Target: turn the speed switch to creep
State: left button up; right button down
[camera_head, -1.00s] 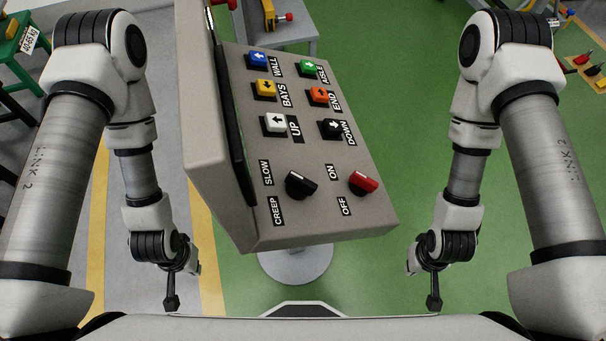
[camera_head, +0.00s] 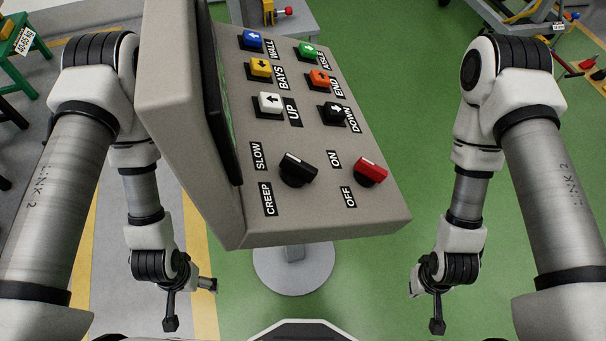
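The speed switch (camera_head: 297,170) is a black rotary knob on the lower left of the grey console's sloping face. The SLOW label (camera_head: 257,155) is at its upper left and the CREEP label (camera_head: 268,199) at its lower left. The knob's handle lies slanted; I cannot tell for sure which label it points to. My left gripper (camera_head: 171,318) hangs low to the left of the console, apart from it. My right gripper (camera_head: 437,318) hangs low to the right, also apart.
A red ON/OFF knob (camera_head: 370,171) sits just right of the switch. Several coloured push buttons, such as the white UP button (camera_head: 270,102), are above. The console (camera_head: 190,130) stands on a round grey base (camera_head: 293,268).

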aim_at(294, 172)
jog(key=k+l, duration=0.15)
jog(key=k, duration=0.25)
jog(key=k+l+z, duration=0.15)
jog(key=k, duration=0.2)
jog(key=k+l+z, duration=0.1)
jog(key=z, duration=0.3)
jog(key=l, duration=0.1)
